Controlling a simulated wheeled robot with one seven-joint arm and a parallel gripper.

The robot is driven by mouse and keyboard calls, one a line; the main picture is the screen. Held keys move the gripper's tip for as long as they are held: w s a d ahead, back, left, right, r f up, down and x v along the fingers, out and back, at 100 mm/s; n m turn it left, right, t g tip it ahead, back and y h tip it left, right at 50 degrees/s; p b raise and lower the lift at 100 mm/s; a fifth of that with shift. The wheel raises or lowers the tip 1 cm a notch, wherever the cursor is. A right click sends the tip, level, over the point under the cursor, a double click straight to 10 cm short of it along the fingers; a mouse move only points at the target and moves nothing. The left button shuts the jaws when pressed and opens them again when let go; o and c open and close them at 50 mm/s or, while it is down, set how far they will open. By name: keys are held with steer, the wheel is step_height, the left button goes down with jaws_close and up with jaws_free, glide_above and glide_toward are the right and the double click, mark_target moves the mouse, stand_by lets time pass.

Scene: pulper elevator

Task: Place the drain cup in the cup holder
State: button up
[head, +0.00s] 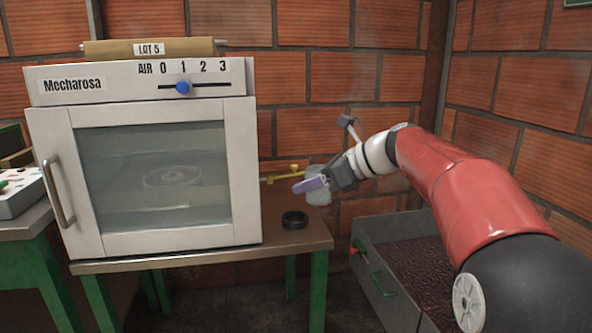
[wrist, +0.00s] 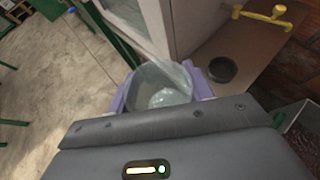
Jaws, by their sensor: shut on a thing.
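The drain cup (head: 318,197) is a translucent grey cup. My gripper (head: 312,185), with purple fingers, is shut on it and holds it in the air at the right end of the machine's table. In the wrist view the cup (wrist: 163,85) sits between the purple fingers, its open top toward the camera, with something pale and shiny inside. A black ring on the table, which looks like the cup holder (head: 294,220), lies below and left of the held cup. The ring (wrist: 222,69) also shows in the wrist view, right of the cup and apart from it.
A white Mecharosa machine (head: 145,110) with a glass door stands on the brown table (head: 200,257), left of the ring. A yellow tap (head: 284,176) sticks out from its right side. A grey bin (head: 385,270) stands at the right below the arm.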

steer(key=s+d+f+m+t+h, duration=0.1)
steer(key=d+f, duration=0.3)
steer(key=f, duration=1)
steer(key=s+d+f+m+t+h, duration=0.2)
steer(key=s+d+f+m, duration=0.1)
steer(key=f, duration=1.2)
steer(key=s+d+f+m+t+h, duration=0.2)
steer(key=d+f, duration=0.3)
steer(key=f, duration=0.9)
steer(key=shift+s+f+m, duration=0.35)
steer(key=shift+m, duration=0.25)
